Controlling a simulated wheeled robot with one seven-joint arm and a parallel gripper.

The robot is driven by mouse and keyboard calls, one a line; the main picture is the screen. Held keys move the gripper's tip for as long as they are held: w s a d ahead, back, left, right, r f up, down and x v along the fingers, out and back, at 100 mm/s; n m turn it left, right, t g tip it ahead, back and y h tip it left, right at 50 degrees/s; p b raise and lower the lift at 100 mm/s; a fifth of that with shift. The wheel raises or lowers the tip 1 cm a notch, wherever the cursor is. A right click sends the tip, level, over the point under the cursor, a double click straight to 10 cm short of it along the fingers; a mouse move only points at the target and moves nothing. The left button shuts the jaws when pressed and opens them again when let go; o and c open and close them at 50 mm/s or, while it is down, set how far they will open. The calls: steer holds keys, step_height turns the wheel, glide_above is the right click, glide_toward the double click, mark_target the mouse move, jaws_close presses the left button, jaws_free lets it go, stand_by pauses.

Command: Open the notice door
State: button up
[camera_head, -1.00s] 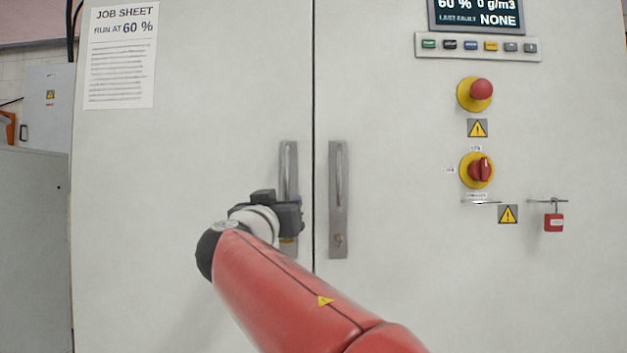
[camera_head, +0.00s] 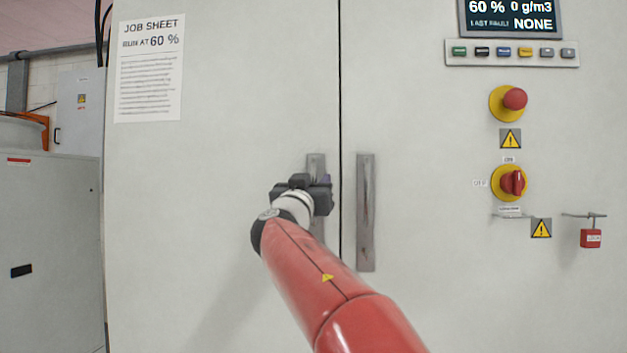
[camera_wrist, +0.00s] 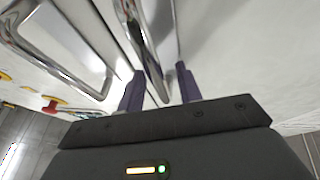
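The notice door (camera_head: 225,120) is the left cabinet door, with a job sheet (camera_head: 149,70) on its upper part. It looks closed, with only a thin dark seam between it and the right door. Its upright metal handle (camera_head: 316,163) is partly hidden behind my gripper (camera_head: 322,190). In the wrist view, the purple fingertips of my gripper (camera_wrist: 158,88) stand apart, and a shiny handle bar (camera_wrist: 143,50) reaches down between them. I see gaps beside the bar, so the fingers do not look clamped on it.
The right door has its own handle (camera_head: 366,212), a red emergency button (camera_head: 514,98), a red rotary switch (camera_head: 512,183) and a red padlock (camera_head: 591,238). A grey cabinet (camera_head: 48,245) stands at the left. The floor shows little.

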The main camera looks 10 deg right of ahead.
jaws_close()
steer(key=shift+s, duration=0.1)
